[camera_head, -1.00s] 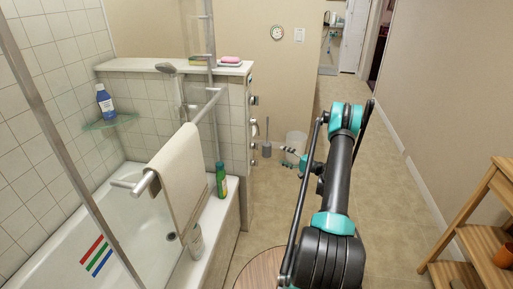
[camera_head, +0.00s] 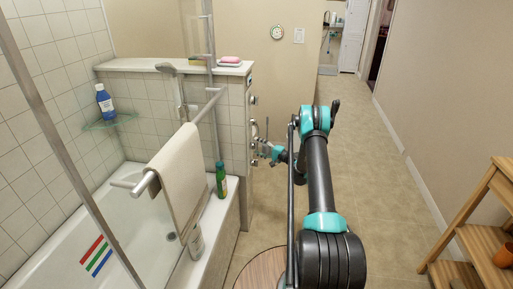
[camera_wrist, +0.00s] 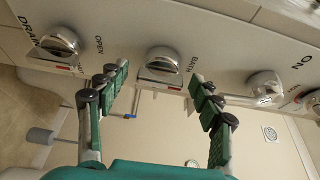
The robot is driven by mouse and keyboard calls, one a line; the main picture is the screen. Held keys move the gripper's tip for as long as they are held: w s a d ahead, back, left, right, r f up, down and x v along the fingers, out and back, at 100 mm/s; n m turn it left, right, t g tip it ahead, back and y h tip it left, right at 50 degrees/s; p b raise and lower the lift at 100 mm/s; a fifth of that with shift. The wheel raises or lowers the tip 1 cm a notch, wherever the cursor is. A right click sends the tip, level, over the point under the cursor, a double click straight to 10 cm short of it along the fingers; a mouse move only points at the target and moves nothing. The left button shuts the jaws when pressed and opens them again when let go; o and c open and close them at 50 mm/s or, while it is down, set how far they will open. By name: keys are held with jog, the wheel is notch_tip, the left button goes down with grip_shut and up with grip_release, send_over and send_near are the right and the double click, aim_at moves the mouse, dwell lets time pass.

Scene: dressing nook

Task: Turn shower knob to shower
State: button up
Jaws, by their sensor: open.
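A panel with several chrome knobs fills the top of the wrist view. The middle knob (camera_wrist: 163,63) has the word BATH to its right and a red mark at its lower edge; no "shower" label is readable. My gripper (camera_wrist: 158,80) is open, its green and black fingers to either side of this knob and a little below it in the picture. I cannot tell whether they touch it. In the head view my gripper (camera_head: 266,150) is at the end face of the tiled half wall (camera_head: 235,120), where small chrome knobs (camera_head: 253,100) show.
A left knob (camera_wrist: 57,42) stands beside DRAIN and OPEN, a right knob (camera_wrist: 265,86) near ON. The bathtub (camera_head: 120,215), a towel on a rail (camera_head: 178,175) and a green bottle (camera_head: 221,180) are to the left. A wooden shelf (camera_head: 485,230) is at right.

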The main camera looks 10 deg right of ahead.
jog(key=shift+w+a, duration=0.4)
jog(key=shift+a, duration=0.15)
jog(key=c, duration=1.2)
